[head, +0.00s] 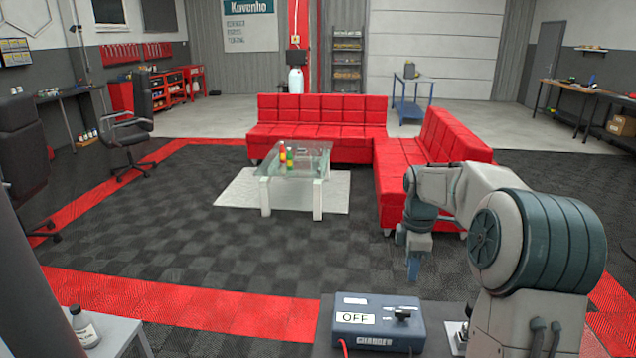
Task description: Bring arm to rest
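My arm comes in from the right of the head view and reaches forward and left, bent at the elbow. My gripper (413,268) hangs down at the arm's end, in the air above and behind a blue-grey charger box, seen against the dark floor. I see nothing held in it. It is small and seen nearly edge-on, so I cannot tell whether its fingers are open or shut.
The charger box (377,322), with an OFF label and a dark knob, sits at the bottom front. A bottle (83,328) stands on a pale table (118,330) at lower left. Beyond are a red sofa (318,128) and a glass table (297,160). Open floor lies left.

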